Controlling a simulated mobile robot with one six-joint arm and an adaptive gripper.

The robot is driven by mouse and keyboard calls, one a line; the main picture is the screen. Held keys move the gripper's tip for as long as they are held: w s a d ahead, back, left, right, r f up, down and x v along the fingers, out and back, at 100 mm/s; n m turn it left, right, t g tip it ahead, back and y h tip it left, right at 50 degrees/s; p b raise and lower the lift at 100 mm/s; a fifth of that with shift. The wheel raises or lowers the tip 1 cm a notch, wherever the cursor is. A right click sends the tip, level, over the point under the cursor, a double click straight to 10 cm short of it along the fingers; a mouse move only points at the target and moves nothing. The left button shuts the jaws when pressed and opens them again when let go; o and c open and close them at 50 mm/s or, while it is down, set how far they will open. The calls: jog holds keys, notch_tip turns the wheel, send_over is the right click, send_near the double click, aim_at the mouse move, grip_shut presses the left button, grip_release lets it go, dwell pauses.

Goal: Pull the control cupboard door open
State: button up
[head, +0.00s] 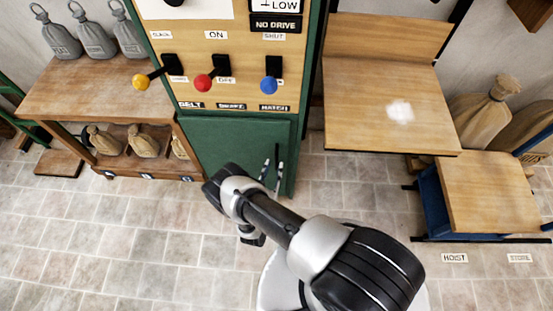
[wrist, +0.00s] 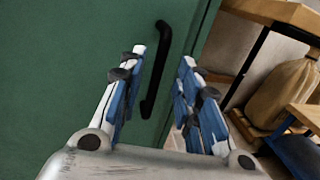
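The control cupboard is a green cabinet, and its green door (head: 225,150) sits below the wooden lever panel. The door looks closed. It also fills the left of the wrist view (wrist: 60,70). A black bar handle (wrist: 155,70) stands upright near the door's right edge. In the head view the handle (head: 277,158) is partly hidden by my gripper. My gripper (wrist: 164,65) is open, with blue and white fingers. In the wrist view the handle shows between and beyond the fingertips, closer to the left finger. I see no clear contact. The gripper also shows in the head view (head: 272,172).
Yellow (head: 141,82), red (head: 203,82) and blue (head: 269,85) levers project above the door. A wooden shelf (head: 75,90) with sacks and weights stands left. A wooden table (head: 385,110) and a lower bench (head: 490,190) stand right. The tiled floor (head: 120,240) in front is clear.

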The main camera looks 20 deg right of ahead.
aim_at(276, 160)
jog(key=b+x, duration=0.1)
jog(key=x, duration=0.4)
jog(key=shift+w, duration=0.15)
jog(key=shift+c, duration=0.5)
grip_shut()
